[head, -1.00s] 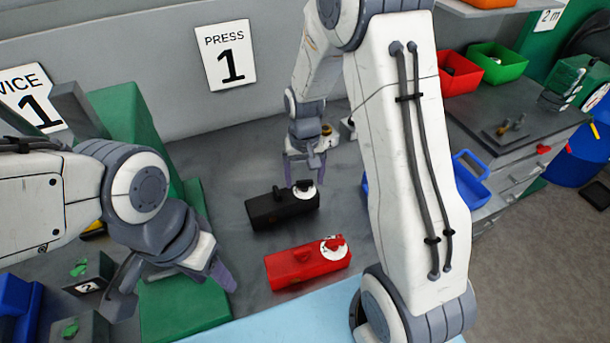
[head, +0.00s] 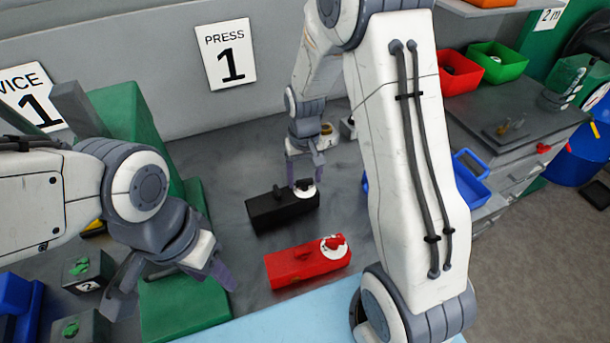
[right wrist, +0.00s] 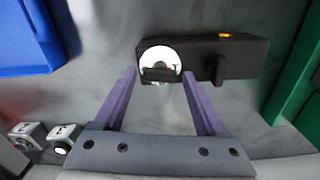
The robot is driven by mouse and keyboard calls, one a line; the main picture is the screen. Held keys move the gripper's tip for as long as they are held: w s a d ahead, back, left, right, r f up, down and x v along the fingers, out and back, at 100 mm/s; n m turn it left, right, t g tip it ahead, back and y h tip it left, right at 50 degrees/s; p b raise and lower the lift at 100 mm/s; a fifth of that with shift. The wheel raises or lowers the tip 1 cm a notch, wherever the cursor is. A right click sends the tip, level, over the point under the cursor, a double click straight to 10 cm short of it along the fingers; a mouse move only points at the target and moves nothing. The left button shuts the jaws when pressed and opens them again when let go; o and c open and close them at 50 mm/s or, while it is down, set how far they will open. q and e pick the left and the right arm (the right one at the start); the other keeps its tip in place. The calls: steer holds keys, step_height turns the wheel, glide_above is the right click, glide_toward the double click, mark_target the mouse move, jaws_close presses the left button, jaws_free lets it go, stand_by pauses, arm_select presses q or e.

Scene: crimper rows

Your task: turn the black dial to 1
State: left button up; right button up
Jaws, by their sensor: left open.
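The black box (head: 270,212) lies on the grey bench, with a white round dial plate and black knob (head: 305,186) at its right end. In the right wrist view the black box (right wrist: 235,52) has the white dial (right wrist: 160,60) near its left end, its black bar lying roughly crosswise. My right gripper (head: 304,176) is at the dial. In the right wrist view its purple fingers (right wrist: 159,74) are apart, one on each side of the dial. The dial's numbers are not readable. My left gripper (head: 178,286) is open and empty, left of the boxes.
A red box (head: 295,268) with a red dial stands just in front of the black box. Small boxes with green knobs (head: 82,267) are at the left, near a green vice base (head: 185,310). A blue bin (right wrist: 25,45) is in the right wrist view.

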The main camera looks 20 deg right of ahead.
mark_target(305, 180)
stand_by(0.3)
arm_select(q)
steer(key=shift+f+b, duration=0.75)
arm_select(e)
step_height(305, 180, up, 10)
steer(key=shift+r, duration=0.25)
